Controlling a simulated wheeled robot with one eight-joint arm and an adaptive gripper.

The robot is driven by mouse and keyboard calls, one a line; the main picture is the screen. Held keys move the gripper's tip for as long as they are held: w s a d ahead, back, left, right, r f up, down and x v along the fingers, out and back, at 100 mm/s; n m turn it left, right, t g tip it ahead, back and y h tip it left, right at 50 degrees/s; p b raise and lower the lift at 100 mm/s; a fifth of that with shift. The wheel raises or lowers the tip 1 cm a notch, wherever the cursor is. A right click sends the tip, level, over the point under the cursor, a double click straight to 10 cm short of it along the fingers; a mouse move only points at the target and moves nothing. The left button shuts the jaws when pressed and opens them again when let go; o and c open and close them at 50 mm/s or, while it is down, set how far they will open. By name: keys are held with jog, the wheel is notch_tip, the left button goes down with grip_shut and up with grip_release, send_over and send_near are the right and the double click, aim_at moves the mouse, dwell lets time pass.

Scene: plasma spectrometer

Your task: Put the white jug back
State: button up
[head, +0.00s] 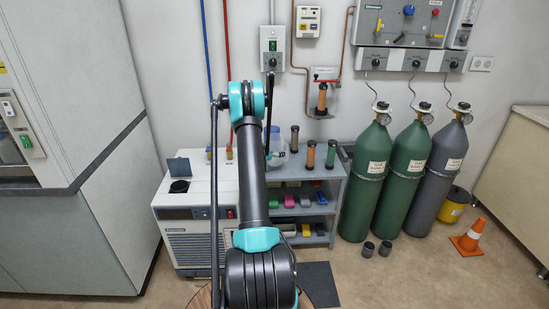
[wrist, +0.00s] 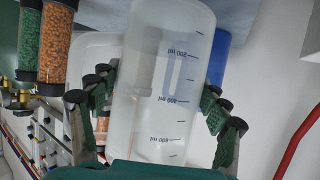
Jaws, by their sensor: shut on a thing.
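The white jug (wrist: 160,60) is a translucent vessel with dark millilitre marks, filling the middle of the wrist view. My gripper (wrist: 160,88) has its green padded fingers on both sides of the jug and is shut on it. The marks appear inverted in this view. In the head view the jug (head: 278,154) shows only partly, at the top of the grey shelf unit (head: 345,172), beside my arm. My arm hides most of the gripper there. I cannot tell whether the jug touches the shelf top.
Filter tubes with orange (wrist: 57,45) and green (wrist: 27,45) beads stand near the jug. A blue cylinder (wrist: 218,62) is behind it. A white chiller (head: 188,220) stands left of the shelf, gas cylinders (head: 364,185) right. An orange cone (head: 470,238) is on the floor.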

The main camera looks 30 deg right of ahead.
jog(key=shift+f, duration=1.55)
jog(key=shift+f, duration=0.1)
jog(key=o, duration=1.7)
